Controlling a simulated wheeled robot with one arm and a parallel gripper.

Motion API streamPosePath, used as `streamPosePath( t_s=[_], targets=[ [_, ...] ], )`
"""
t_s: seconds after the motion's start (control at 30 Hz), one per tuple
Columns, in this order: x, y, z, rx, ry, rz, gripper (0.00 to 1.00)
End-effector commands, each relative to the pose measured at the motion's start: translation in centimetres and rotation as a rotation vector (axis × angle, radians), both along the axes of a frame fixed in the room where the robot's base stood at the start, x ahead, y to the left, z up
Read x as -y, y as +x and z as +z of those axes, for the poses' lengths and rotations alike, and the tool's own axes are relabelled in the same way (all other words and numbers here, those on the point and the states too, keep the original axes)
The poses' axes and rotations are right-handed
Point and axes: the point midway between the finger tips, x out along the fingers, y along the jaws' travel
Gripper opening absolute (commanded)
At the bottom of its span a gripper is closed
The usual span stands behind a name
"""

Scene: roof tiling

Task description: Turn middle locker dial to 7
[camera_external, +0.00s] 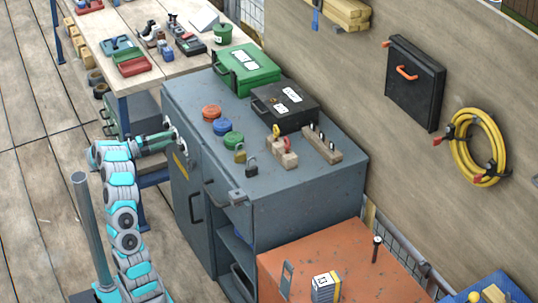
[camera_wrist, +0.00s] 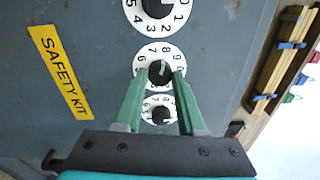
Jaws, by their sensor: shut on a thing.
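The grey locker (camera_external: 285,200) stands in the middle of the external view, with its dials on the front face at the upper left. In the wrist view the middle dial (camera_wrist: 151,54) has a white numbered ring and a dark knob. The digits 7, 8, 9 and 0 show along its top; its exact setting is too small to read. My gripper (camera_wrist: 160,75) has its green fingers on either side of the middle knob, shut on it. The fingers hide part of the ring. In the external view my gripper (camera_external: 171,135) reaches the locker front.
A larger dial (camera_wrist: 158,8) lies above the middle one and a smaller dial (camera_wrist: 159,109) below it. A yellow "SAFETY KIT" label (camera_wrist: 60,70) is at the left. Cases, padlocks and colored round items stand on the locker top. An orange cabinet (camera_external: 375,255) is at the front right.

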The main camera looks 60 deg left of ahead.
Motion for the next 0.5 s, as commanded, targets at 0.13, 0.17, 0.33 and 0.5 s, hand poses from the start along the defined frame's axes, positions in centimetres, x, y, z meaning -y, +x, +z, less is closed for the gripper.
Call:
streamPosePath(
  t_s=[0.13, 0.17, 0.33, 0.5],
  targets=[
    [-0.03, -0.01, 0.36, -0.001, -0.138, 0.002, 0.00],
    [-0.03, -0.01, 0.35, -0.001, -0.167, 0.002, 0.00],
    [0.00, -0.02, 0.25, -0.002, -0.312, 0.003, 0.00],
    [-0.02, -0.01, 0.17, -0.001, -0.432, 0.003, 0.00]
  ],
)
